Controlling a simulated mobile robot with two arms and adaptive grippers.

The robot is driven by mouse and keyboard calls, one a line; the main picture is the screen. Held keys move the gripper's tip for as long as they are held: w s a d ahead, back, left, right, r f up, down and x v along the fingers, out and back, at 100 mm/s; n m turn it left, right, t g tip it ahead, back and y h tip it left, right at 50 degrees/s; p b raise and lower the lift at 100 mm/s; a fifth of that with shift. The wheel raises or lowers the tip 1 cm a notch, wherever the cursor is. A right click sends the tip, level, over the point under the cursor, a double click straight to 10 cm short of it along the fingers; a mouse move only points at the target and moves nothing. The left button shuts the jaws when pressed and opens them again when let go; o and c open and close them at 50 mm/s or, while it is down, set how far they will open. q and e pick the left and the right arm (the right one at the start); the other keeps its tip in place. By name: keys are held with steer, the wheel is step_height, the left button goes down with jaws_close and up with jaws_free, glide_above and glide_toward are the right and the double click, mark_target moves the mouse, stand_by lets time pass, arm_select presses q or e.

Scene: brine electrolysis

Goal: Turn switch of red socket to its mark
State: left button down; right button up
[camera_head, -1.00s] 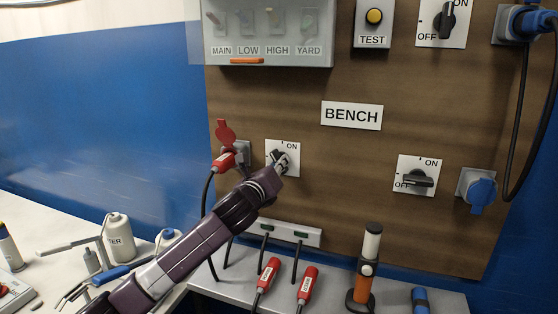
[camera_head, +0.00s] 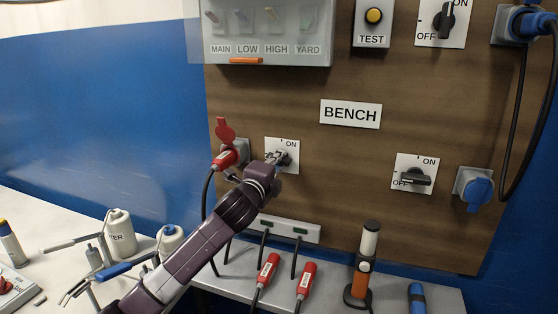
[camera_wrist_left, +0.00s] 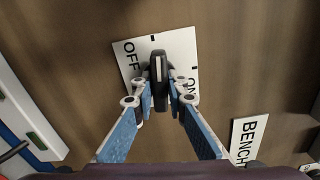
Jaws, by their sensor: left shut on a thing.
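The red socket (camera_head: 240,150), with its red lid up and a red plug (camera_head: 225,160) in it, is at the left of the brown board. Its switch plate (camera_head: 292,144), marked ON, is just to its right. My left gripper (camera_head: 276,160) is at this plate, shut on the black switch knob, which it partly hides. In the left wrist view, the fingers (camera_wrist_left: 162,88) close around the lower part of the knob (camera_wrist_left: 157,66). There the knob's upper end points near a small black tick on the plate (camera_wrist_left: 180,47), between OFF and ON. My right gripper is out of view.
A BENCH label (camera_head: 351,114) and a second OFF/ON switch (camera_head: 415,177) with a blue socket (camera_head: 474,188) are to the right. A clear-covered switch box (camera_head: 268,45) is above.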

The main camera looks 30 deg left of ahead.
arm_select(q)
steer(key=shift+n, duration=0.9)
steer(key=c, duration=2.2)
jaws_free()
steer(key=v, duration=1.2)
